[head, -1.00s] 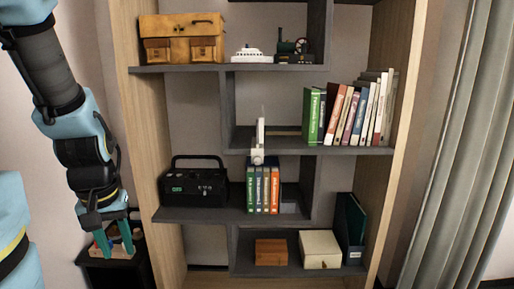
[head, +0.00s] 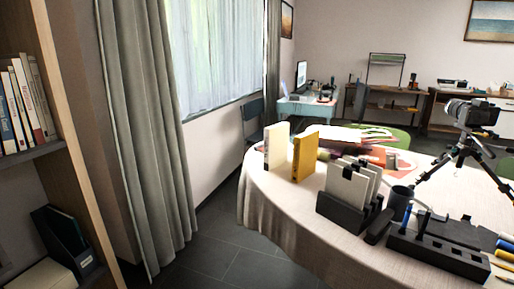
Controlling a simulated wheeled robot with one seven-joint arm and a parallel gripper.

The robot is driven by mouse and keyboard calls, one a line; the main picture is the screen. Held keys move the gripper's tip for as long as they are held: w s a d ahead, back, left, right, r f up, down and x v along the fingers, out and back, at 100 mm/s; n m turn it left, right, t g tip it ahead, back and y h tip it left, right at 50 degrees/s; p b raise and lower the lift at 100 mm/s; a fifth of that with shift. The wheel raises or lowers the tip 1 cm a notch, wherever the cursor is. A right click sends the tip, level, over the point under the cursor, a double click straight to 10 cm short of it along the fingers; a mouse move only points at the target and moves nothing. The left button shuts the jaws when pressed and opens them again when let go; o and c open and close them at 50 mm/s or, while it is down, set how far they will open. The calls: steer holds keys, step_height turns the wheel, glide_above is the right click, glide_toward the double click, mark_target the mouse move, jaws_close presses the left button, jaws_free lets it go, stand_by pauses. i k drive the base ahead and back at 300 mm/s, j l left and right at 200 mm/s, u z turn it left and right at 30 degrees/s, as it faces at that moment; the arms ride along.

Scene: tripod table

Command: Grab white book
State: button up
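A cream-white book (head: 277,146) stands upright near the left end of a round table (head: 285,205) with a pale cloth. A yellow book (head: 303,157) stands upright just to its right. Several white book-like items (head: 347,184) stand in a black rack (head: 340,213) nearer the front of the table. I cannot tell which of these white things the task names. My gripper is not in view.
A tripod with a camera (head: 470,112) stands at the table's right. A dark mug (head: 400,201) and a black organizer (head: 440,250) are near the front. A bookshelf (head: 75,180) and a curtain (head: 145,130) are at left. The floor (head: 215,265) between curtain and table is clear.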

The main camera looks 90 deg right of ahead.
mark_target(275, 145)
steer(key=i+l+z, duration=0.2)
steer(key=l+z, duration=0.2)
steer(key=l, duration=0.15)
steer(key=i+l+z, duration=0.25)
steer(key=l+z, duration=0.15)
steer(key=l, duration=0.15)
steer(key=i+l+z, duration=0.3)
steer(key=l+z, duration=0.15)
steer(key=i+l+z, duration=0.55)
steer(key=l, duration=0.2)
steer(key=i+l+z, duration=0.1)
steer(key=l, duration=0.2)
